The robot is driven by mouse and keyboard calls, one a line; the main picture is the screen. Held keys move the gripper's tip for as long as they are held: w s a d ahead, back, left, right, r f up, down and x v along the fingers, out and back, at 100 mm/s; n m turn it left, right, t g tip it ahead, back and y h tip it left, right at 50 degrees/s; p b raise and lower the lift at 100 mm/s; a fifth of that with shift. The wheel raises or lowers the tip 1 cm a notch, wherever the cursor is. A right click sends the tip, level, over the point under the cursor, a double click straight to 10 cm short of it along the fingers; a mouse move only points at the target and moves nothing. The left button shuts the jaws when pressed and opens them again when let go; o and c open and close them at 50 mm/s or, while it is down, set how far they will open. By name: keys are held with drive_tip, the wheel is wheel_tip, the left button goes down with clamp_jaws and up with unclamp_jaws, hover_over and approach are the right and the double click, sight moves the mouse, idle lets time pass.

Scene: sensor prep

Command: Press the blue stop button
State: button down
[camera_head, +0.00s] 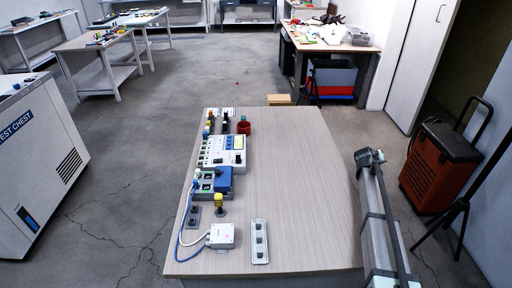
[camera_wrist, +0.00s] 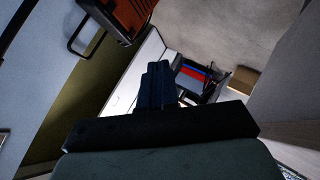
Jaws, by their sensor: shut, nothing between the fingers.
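The table (camera_head: 300,190) carries a row of small devices along its left side in the head view. My arm stands along the table's right edge in the head view, clear of the devices.
An orange unit (camera_head: 440,168) stands at the right.

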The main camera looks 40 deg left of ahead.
drive_tip(key=shift+g, duration=0.4)
drive_tip(key=s+a+r, duration=0.3)
drive_tip(key=s+a, duration=0.2)
drive_tip(key=a, duration=0.4)
drive_tip(key=s+a+r, duration=0.2)
drive_tip(key=s+a, duration=0.3)
drive_tip(key=a, duration=0.5)
drive_tip(key=s+a+r, duration=0.3)
drive_tip(key=s+a, duration=0.2)
drive_tip(key=a, duration=0.5)
drive_tip(key=shift+a+r, duration=0.25)
drive_tip(key=shift+r, duration=0.1)
drive_tip(key=s+a+r, duration=0.4)
drive_tip(key=s+a, duration=0.7)
drive_tip(key=s, duration=0.1)
wheel_tip(320, 180, up, 4)
drive_tip(key=m, duration=0.1)
hover_over(228, 148)
drive_tip(key=shift+s+a+r+g, duration=0.15)
drive_tip(key=shift+s+a+g, duration=0.15)
drive_tip(key=shift+s+g, duration=0.1)
drive_tip(key=shift+w, duration=0.1)
drive_tip(key=shift+f, duration=4.4)
drive_tip(key=shift+f, duration=0.25)
drive_tip(key=shift+f, duration=0.2)
